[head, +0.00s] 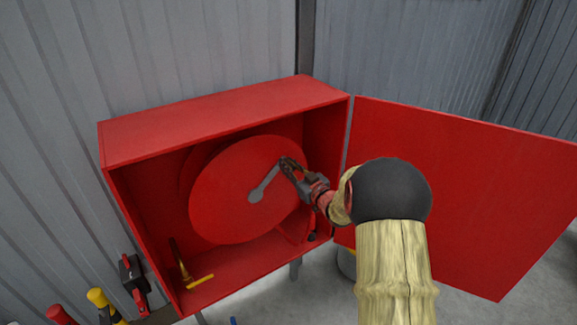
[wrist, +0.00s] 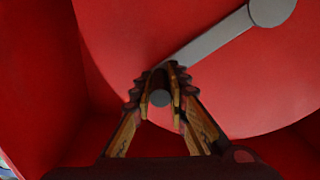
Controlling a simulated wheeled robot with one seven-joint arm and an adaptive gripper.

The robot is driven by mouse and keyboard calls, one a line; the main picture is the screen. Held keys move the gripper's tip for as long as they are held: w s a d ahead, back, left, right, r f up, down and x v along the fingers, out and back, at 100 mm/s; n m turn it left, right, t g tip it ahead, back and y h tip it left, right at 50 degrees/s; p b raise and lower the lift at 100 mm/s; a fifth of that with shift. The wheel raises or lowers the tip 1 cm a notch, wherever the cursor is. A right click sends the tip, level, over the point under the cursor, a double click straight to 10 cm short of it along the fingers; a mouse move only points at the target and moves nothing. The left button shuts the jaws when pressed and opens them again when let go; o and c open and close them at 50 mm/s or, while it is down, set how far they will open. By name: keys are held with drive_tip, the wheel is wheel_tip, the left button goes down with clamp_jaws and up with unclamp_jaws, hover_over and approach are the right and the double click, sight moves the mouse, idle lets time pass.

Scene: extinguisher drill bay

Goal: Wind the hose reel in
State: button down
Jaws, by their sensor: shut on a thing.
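The red hose reel (head: 235,190) sits inside an open red cabinet (head: 220,122). Its round disc (wrist: 200,30) fills much of the wrist view. A grey crank arm (head: 264,184) runs from the disc's hub up and right to my gripper (head: 288,166). In the wrist view, my gripper (wrist: 160,88) is shut on the crank's handle (wrist: 160,98), a grey knob whose round end shows between the fingers. The crank arm (wrist: 208,38) leads from there up and right to its grey hub (wrist: 271,10). The hose itself is hard to make out.
The cabinet door (head: 450,185) stands open to the right, behind my arm. A yellow T-shaped tool (head: 192,277) stands at the cabinet's lower left. Red and yellow items (head: 98,298) are at the lower left. Corrugated grey walls (head: 50,90) stand behind.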

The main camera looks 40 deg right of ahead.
sight(254, 158)
drive_tip(key=shift+a, duration=0.1)
drive_tip(key=a+r+n+b, duration=0.1)
drive_tip(key=a+n+b, duration=0.1)
drive_tip(key=a, duration=0.1)
drive_tip(key=a+r+n+b, duration=0.2)
drive_tip(key=b, duration=0.1)
drive_tip(key=a+r+n+b, duration=0.1)
drive_tip(key=a+n+b, duration=0.2)
drive_tip(key=shift+w+a+r, duration=0.25)
drive_tip(key=shift+a+r, duration=0.05)
drive_tip(key=shift+a+r+n+b, duration=0.25)
drive_tip(key=shift+a+n+b, duration=0.75)
drive_tip(key=shift+a+b, duration=0.25)
drive_tip(key=c, duration=2)
unclamp_jaws()
drive_tip(key=shift+o, duration=0.9)
drive_tip(key=shift+o, duration=0.5)
